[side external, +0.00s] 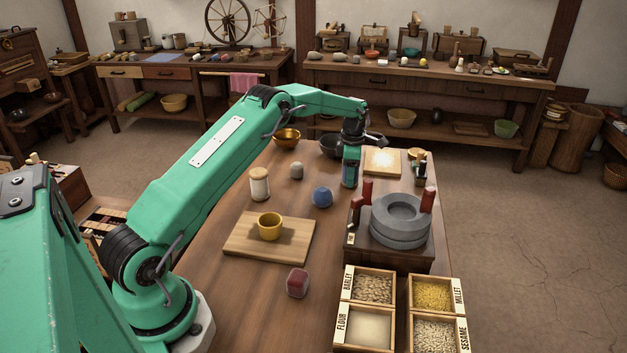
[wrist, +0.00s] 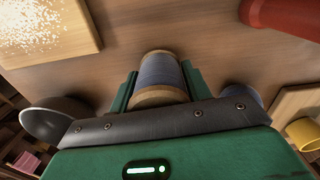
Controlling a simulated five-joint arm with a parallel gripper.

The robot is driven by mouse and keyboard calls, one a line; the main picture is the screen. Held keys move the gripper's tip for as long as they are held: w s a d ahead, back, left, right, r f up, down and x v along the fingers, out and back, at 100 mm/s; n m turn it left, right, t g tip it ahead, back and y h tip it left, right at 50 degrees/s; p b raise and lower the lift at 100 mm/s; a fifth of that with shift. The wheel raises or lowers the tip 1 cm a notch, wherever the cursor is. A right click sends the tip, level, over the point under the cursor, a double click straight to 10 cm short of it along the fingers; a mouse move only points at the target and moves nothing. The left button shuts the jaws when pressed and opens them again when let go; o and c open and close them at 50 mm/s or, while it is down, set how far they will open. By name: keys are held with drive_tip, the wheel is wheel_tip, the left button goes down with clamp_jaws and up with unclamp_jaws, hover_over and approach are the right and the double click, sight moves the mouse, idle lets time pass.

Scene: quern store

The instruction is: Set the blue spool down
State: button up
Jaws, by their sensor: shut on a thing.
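The blue spool (wrist: 160,72), wound with grey-blue thread between pale wooden ends, is between my gripper's green jaws in the wrist view. My gripper (side external: 350,178) is shut on it, pointing down over the far part of the table (side external: 225,285) in the side view. There the jaws and arm hide most of the spool. I cannot tell whether its lower end touches the table.
The grey quern (side external: 400,235) with red handles stands close to the right of my gripper. A blue ball (side external: 322,196) lies to its left. A pale board (side external: 390,155) and a dark bowl (side external: 330,149) are behind. A yellow cup (side external: 270,227) stands on a board nearer the front.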

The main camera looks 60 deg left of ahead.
drive_tip(key=shift+f, duration=0.15)
drive_tip(key=o, duration=1)
wheel_tip(320, 180, up, 12)
drive_tip(key=shift+r, duration=0.1)
idle(0.4)
idle(0.5)
